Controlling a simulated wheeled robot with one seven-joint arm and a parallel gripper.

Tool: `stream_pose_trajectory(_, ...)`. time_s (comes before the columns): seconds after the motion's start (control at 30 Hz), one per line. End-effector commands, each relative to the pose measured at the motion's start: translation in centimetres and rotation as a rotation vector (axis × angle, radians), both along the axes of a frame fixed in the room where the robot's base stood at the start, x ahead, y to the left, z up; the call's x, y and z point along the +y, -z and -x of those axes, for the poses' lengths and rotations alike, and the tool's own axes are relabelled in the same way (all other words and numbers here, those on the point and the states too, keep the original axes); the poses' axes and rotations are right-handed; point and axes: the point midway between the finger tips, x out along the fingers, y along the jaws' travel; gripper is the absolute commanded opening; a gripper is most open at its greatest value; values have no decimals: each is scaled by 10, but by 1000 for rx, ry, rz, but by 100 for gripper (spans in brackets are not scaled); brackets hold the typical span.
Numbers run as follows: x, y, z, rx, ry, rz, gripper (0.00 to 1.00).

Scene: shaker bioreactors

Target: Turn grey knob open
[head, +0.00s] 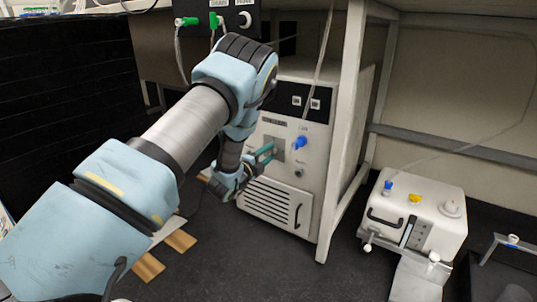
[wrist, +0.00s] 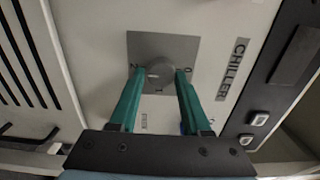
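The grey knob (wrist: 160,76) is round and sits on a square grey plate (wrist: 149,48) on the white chiller front, seen in the wrist view. The chiller (head: 318,170) stands under the bench in the head view. My gripper (wrist: 159,70) has two green fingers, one on each side of the knob. The fingers are apart, with narrow gaps seeming to show beside the knob; I cannot tell whether either touches it. In the head view, my gripper (head: 271,152) reaches the chiller's front, and its fingers partly hide the plate.
A blue valve (head: 300,142) sticks out just right of the plate. A bench leg (head: 347,130) stands right of the chiller. A white device (head: 418,215) with blue and yellow caps is on the floor at right. Tubing hangs above the chiller.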

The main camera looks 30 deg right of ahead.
Motion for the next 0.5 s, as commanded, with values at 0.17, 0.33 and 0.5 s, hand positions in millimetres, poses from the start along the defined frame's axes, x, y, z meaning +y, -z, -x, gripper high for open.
stream_pose_trajectory(0.17, 0, 0, 0, 0, 0, 1, 69)
stream_pose_trajectory(0.33, -1, -1, 0, 0, 1, 2, 73)
stream_pose_trajectory(0.5, 2, -1, 1, 0, 0, 1, 73)
